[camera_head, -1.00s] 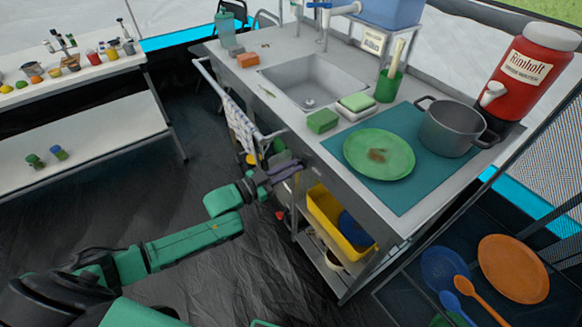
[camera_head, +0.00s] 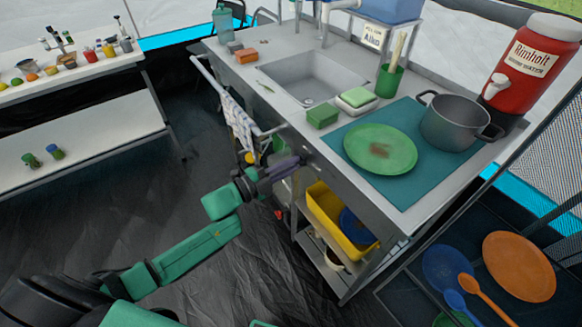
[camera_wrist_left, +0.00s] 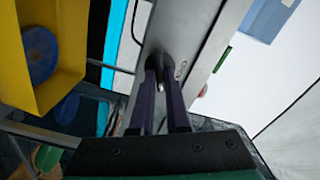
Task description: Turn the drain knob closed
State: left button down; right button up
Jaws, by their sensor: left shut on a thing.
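The sink unit (camera_head: 345,170) has a grey metal front panel, and my left gripper (camera_head: 298,159) reaches its front edge below the sink basin (camera_head: 310,88). In the head view I cannot make the knob out. My right gripper is not in view.
A front rail (camera_head: 215,88) with a hanging cloth (camera_head: 240,122) is left of my gripper. A yellow bin (camera_head: 335,218) sits on the shelf below right. A green plate (camera_head: 380,149), a pot (camera_head: 455,122) and sponges are on top. The floor at left is clear.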

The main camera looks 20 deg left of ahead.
pick_arm(q)
jog(key=m+b, duration=0.1)
jog(key=m, duration=0.1)
jog(key=m+b, duration=0.1)
jog(key=m, duration=0.1)
jog(key=shift+f+m, duration=0.2)
jog(key=shift+m, duration=0.2)
dwell(0.4)
jog(key=c, duration=0.9)
grip_release()
jog(key=v, duration=1.4)
jog(key=shift+s, duration=0.3)
jog(key=shift+a, duration=0.15)
